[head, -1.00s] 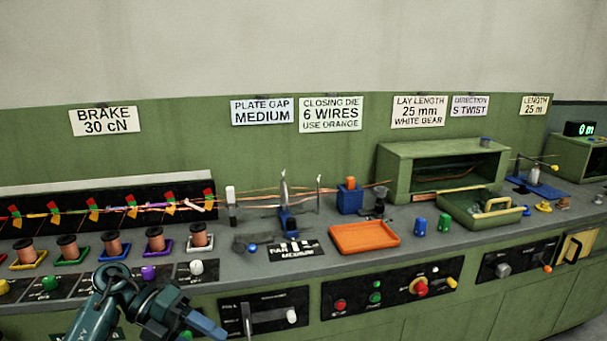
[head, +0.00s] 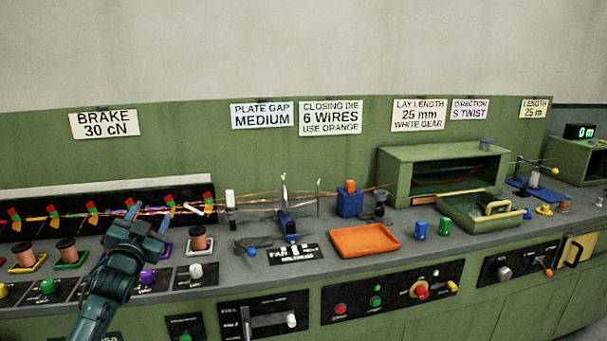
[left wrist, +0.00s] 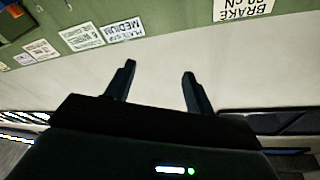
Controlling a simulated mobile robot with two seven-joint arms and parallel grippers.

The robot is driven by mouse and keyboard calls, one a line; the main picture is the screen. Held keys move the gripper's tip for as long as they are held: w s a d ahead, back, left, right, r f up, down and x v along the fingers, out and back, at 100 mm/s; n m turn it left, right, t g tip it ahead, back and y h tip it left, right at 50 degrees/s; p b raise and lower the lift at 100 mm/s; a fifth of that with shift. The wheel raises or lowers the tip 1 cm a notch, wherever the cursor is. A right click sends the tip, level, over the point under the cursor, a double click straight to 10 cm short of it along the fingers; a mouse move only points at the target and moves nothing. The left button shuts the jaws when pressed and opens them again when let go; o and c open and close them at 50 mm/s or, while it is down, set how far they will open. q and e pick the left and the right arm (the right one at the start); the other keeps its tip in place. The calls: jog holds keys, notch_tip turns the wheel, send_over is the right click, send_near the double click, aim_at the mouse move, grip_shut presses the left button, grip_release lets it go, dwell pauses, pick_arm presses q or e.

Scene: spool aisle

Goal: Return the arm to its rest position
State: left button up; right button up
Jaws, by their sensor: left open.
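My left arm comes in from the lower left in the head view. Its left gripper (head: 133,210) is raised in front of the row of copper spools and hides part of that row. In the left wrist view the two dark fingers of the left gripper (left wrist: 157,85) stand apart with nothing between them. Behind them is the pale wall, with the sign panel seen upside down. My right gripper is in neither view.
A green bench carries copper spools (head: 66,250), stretched wires, an orange tray (head: 364,240), a blue block (head: 349,204), a green housing (head: 437,164) and a green bin (head: 470,216). Control panels (head: 392,291) line its front.

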pick_arm(q)
jog(key=s+d+f+g+h, duration=0.1)
jog(key=s+d+f+g, duration=0.2)
jog(key=f, duration=0.4)
jog(key=s+d+f+n+g, duration=0.1)
jog(key=s+d+f, duration=0.1)
jog(key=s+f, duration=0.4)
jog(key=s+d+f+g+h, duration=0.1)
jog(key=s+d+f+g, duration=0.15)
jog(key=f, duration=0.55)
jog(key=s+d+f+g, duration=0.1)
jog(key=s+d+f, duration=0.2)
jog(key=s, duration=0.6)
jog(key=s+d+f+g+h, duration=0.1)
jog(key=s+d+f, duration=0.3)
jog(key=s, duration=0.5)
jog(key=s+d+f+n+g+h, duration=0.1)
jog(key=s+d+f, duration=0.2)
jog(key=s, duration=0.7)
jog(key=d, duration=0.2)
jog(key=shift+d+f, duration=0.2)
jog(key=shift+d, duration=0.15)
